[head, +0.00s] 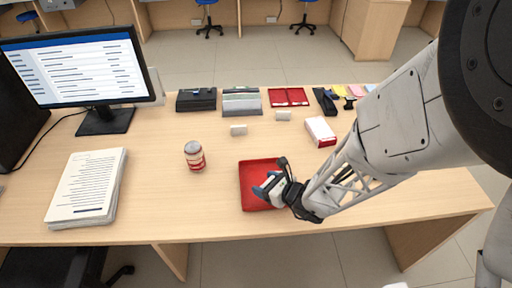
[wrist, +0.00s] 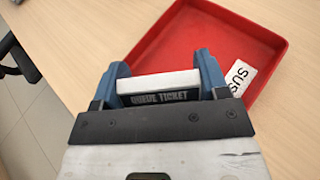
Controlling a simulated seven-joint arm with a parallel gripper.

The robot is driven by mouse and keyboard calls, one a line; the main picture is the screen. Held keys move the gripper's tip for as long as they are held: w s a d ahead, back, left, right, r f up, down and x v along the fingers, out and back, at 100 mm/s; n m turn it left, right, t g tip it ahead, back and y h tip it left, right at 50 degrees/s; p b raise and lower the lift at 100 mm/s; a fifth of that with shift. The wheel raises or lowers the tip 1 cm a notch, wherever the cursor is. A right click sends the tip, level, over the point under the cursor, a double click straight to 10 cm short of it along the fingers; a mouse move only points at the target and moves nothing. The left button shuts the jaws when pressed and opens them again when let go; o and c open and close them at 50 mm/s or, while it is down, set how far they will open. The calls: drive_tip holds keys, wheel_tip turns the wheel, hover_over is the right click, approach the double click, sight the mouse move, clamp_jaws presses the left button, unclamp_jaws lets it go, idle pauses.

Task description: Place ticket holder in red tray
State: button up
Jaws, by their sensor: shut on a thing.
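The ticket holder (wrist: 158,88) is a small white block with a dark face reading "QUEUE TICKET". It shows in the wrist view between the two blue fingertips of my gripper (wrist: 162,84), which is shut on it. The red tray (wrist: 185,24) is a shallow square tray with a white label on its floor. In the head view my gripper (head: 269,188) is over the right part of the red tray (head: 252,208). The holder is hard to make out there. I cannot tell whether it touches the tray floor.
A can (head: 194,156) stands left of the tray. A paper stack (head: 86,188) and a monitor (head: 80,70) are at the left. A white and red box (head: 320,131) lies behind to the right. Small white blocks (head: 238,130) and folders (head: 242,101) sit farther back.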

hover_over(259, 181)
drive_tip(key=shift+f, duration=0.3)
drive_tip(key=shift+f, duration=1.8)
drive_tip(key=shift+f, duration=0.15)
drive_tip(key=o, duration=1)
drive_tip(key=shift+s+r, duration=0.1)
drive_tip(key=shift+r, duration=0.1)
drive_tip(key=shift+v, duration=6)
